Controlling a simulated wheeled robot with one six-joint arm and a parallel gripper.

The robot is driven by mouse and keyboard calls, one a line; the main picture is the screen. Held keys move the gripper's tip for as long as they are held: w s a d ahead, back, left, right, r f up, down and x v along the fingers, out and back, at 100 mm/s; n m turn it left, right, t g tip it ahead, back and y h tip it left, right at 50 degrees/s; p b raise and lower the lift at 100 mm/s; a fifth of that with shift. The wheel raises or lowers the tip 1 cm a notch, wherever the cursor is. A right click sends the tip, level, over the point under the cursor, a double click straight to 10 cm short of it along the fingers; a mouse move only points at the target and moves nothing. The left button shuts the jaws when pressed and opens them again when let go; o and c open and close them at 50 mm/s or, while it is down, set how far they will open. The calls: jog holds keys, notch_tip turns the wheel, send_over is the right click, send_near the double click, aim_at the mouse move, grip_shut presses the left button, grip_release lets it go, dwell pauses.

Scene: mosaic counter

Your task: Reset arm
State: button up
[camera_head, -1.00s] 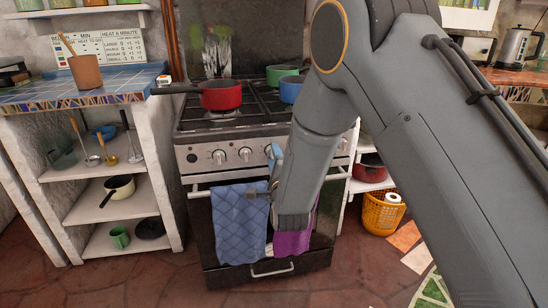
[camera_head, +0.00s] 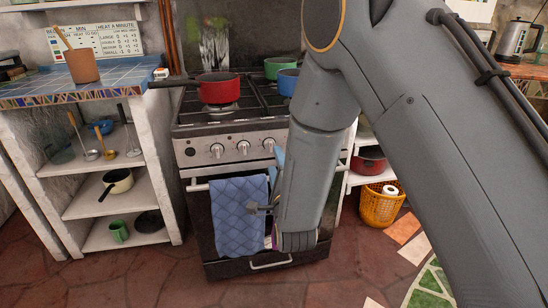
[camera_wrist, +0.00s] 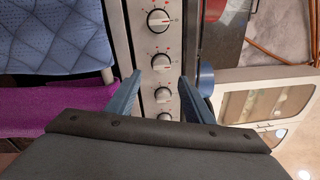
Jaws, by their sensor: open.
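My arm reaches down from the top right in the head view and covers the right part of the stove front. My gripper (camera_wrist: 158,90) is open in the wrist view, its two blue-grey fingers apart with nothing held. Several stove knobs (camera_wrist: 158,62) and the control panel show between and beyond the fingers. In the head view the gripper is mostly hidden behind my own arm. The blue quilted towel (camera_head: 239,217) hangs on the oven handle to its left. A purple cloth (camera_wrist: 60,108) shows beside the blue one in the wrist view.
A red pan (camera_head: 218,89), a green pot (camera_head: 279,68) and a blue pot (camera_head: 288,82) stand on the stove. A blue-tiled counter (camera_head: 115,84) with open shelves is at left. An orange basket (camera_head: 380,207) stands on the floor at right.

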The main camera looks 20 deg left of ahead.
jog(key=shift+s+d, duration=0.1)
jog(key=shift+s, duration=0.15)
jog(key=s+d+r+n+g+h, duration=0.1)
jog(key=s+d+n+g+h, duration=0.3)
jog(key=d, duration=0.4)
jog(key=s+d+r+n+g+h, duration=0.1)
jog(key=d+n+g, duration=0.35)
jog(key=d, duration=0.25)
jog(key=s+d+r+n+g+h, duration=0.2)
jog(key=s+d+n+g, duration=0.25)
jog(key=s+d, duration=0.6)
jog(key=s+d+r+n+g+h, duration=0.1)
jog(key=s+d+r+n+g, duration=0.15)
jog(key=s+d+n, duration=0.75)
jog(key=s+d+r+m+p, duration=0.3)
jog(key=d+r+m+p, duration=0.2)
jog(key=p, duration=1.2)
notch_tip(320, 180, up, 4)
jog(key=m+g, duration=0.1)
jog(key=m, duration=0.2)
jog(key=shift+s+d+f+h, duration=0.15)
jog(key=shift+s+d+h, duration=0.1)
jog(key=shift+s+h, duration=0.15)
